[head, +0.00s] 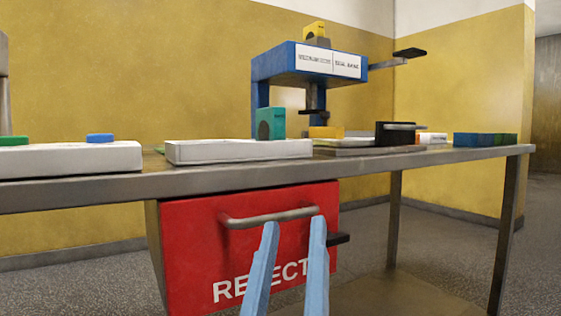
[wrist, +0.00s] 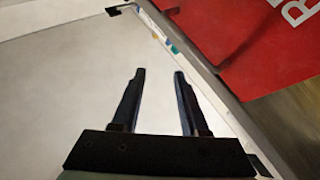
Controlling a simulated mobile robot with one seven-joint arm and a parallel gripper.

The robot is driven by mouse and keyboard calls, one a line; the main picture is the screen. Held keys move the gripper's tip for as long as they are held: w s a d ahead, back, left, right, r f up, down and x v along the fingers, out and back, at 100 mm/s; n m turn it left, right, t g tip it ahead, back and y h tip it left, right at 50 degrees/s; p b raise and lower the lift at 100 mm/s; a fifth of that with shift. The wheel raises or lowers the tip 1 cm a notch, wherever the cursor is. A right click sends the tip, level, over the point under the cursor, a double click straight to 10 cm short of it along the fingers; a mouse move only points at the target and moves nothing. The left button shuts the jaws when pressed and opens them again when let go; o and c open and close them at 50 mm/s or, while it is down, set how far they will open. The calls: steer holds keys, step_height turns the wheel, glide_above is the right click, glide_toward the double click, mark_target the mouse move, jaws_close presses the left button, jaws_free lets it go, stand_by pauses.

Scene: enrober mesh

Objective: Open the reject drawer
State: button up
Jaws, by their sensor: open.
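The reject drawer has a red front (head: 190,245) with white letters reading REJECT, under the table top. A grey bar handle (head: 250,220) runs across its upper part. My gripper (head: 294,220) is open, with its two pale blue fingers apart in front of the right half of the handle. The fingertips overlap the bar in the picture; I cannot tell whether they touch it. The fingers hide part of the lettering. In the wrist view the fingers (wrist: 159,72) are apart with nothing between them, and the red front (wrist: 270,45) is at the upper right. The handle is not recognisable there.
A dark tab (head: 338,238) sticks out beside the right finger. The table (head: 440,158) carries white trays (head: 240,150), a teal box (head: 270,123), a blue machine (head: 300,62) and small blocks. Table legs (head: 507,225) stand at the right. A pale surface (wrist: 60,80) fills the wrist view's left.

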steer(key=w+r+g+p, duration=0.1)
steer(key=p, duration=0.2)
steer(key=n+g+p, duration=0.4)
steer(key=n+p, duration=0.8)
steer(key=p, duration=1.2)
glide_toward(280, 220)
steer(key=shift+h, duration=0.4)
steer(key=p+x, duration=0.1)
steer(key=x, duration=1)
steer(key=shift+w+a, duration=0.1)
steer(key=shift+a, duration=0.05)
jaws_close()
